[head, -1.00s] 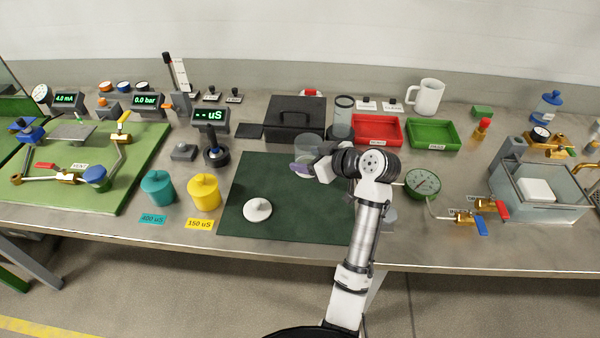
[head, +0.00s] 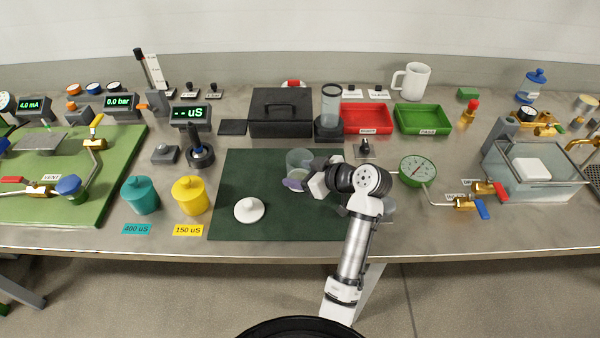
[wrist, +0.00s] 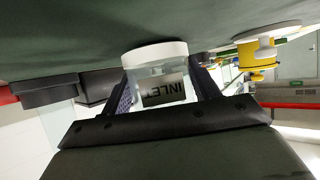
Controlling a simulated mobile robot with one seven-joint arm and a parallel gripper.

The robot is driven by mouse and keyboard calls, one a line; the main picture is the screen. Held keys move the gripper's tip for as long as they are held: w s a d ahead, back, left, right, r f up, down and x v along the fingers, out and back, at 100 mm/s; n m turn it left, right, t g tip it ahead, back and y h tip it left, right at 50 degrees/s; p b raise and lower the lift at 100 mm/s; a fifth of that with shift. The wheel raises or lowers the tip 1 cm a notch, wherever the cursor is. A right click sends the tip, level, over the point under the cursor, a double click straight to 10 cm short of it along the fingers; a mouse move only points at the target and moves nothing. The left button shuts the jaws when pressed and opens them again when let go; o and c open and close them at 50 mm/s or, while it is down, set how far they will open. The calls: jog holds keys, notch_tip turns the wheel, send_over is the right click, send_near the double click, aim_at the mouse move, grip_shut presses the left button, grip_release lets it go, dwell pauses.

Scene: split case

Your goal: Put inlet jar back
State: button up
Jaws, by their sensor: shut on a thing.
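The inlet jar (head: 298,160) is clear glass and stands out over the dark green mat (head: 240,175) in the head view. In the wrist view, which looks upside down, the jar (wrist: 160,72) shows a dark INLET label and a white end close to the mat. My gripper (head: 297,184) is shut on the jar, with one finger on each side of it. I cannot tell whether the jar touches the mat. A white round lid with a knob (head: 249,210) lies on the mat, left and in front of the jar.
A black case (head: 281,125) stands behind the mat, with a clear cylinder (head: 330,103) beside it. Teal (head: 140,196) and yellow (head: 189,196) pots stand left. Red (head: 367,130) and green (head: 422,129) trays and a gauge (head: 418,170) are right.

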jog(key=shift+f, duration=0.2)
jog(key=o, duration=1)
jog(key=shift+r, duration=0.15)
